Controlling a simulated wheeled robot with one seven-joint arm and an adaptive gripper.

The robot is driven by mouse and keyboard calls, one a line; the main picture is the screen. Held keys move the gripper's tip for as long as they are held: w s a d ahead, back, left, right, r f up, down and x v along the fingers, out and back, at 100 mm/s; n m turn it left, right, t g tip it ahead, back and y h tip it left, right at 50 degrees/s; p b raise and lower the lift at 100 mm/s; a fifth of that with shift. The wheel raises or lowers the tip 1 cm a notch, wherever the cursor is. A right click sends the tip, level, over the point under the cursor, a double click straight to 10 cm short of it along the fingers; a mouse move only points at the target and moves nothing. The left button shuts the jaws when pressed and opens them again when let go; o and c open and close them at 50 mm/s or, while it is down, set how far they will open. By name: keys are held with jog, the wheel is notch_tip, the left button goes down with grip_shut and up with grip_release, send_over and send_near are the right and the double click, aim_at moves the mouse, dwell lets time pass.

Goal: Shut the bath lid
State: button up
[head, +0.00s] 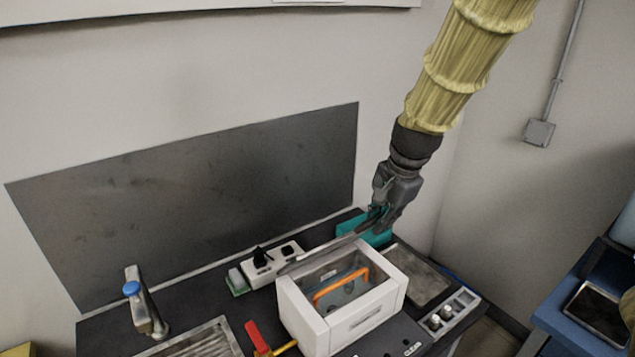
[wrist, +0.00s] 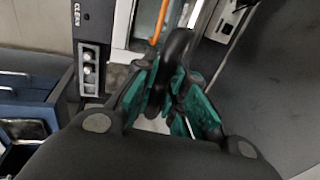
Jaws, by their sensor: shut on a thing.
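The bath (head: 301,311) is a white box on the dark worktop, open at the top in the head view. Its lid (head: 318,257) stands raised along the back edge and shows as a thin grey strip, nearly edge-on. My gripper (head: 374,217) is above the back right of the bath, at the right end of the lid. In the wrist view, the teal fingers of my gripper (wrist: 172,85) are shut on a dark, rounded handle (wrist: 178,48), which appears to be the lid's. The fingers hide part of the handle.
An orange handle (head: 341,285) stands inside the bath. A socket box (head: 272,268) is behind left, a teal object (head: 378,236) behind right. A tap (head: 146,304) and a red-handled valve (head: 255,337) are left. A vial rack (head: 447,313) is right.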

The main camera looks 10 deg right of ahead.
jog(key=shift+s+d+f, duration=0.2)
jog(key=shift+s+f, duration=0.3)
jog(key=shift+s, duration=0.05)
jog(key=shift+s+d+f, duration=0.2)
jog(key=shift+s+f, duration=0.25)
jog(key=shift+s, duration=0.1)
jog(key=shift+f, duration=0.1)
jog(key=shift+s+d+f+b, duration=0.2)
jog(key=shift+s+f+b, duration=0.05)
jog(key=shift+s+f, duration=0.4)
jog(key=shift+s+d+f+b, duration=0.2)
jog(key=shift+s+f, duration=0.3)
jog(key=shift+f, duration=0.15)
jog(key=shift+s+d+f+b, duration=0.25)
jog(key=shift+s+f, duration=0.25)
jog(key=shift+f, duration=0.3)
jog(key=shift+s+d+f+b, duration=0.1)
jog(key=shift+s+f+b, duration=0.3)
jog(key=shift+f, duration=0.4)
jog(key=shift+s+f, duration=0.1)
jog(key=shift+s+d+f+b, duration=0.15)
jog(key=shift+s+f+b, duration=0.15)
jog(key=shift+f, duration=0.5)
jog(key=shift+s+d+f+b, duration=0.1)
jog(key=shift+s+f+b, duration=0.2)
jog(key=shift+f, duration=0.5)
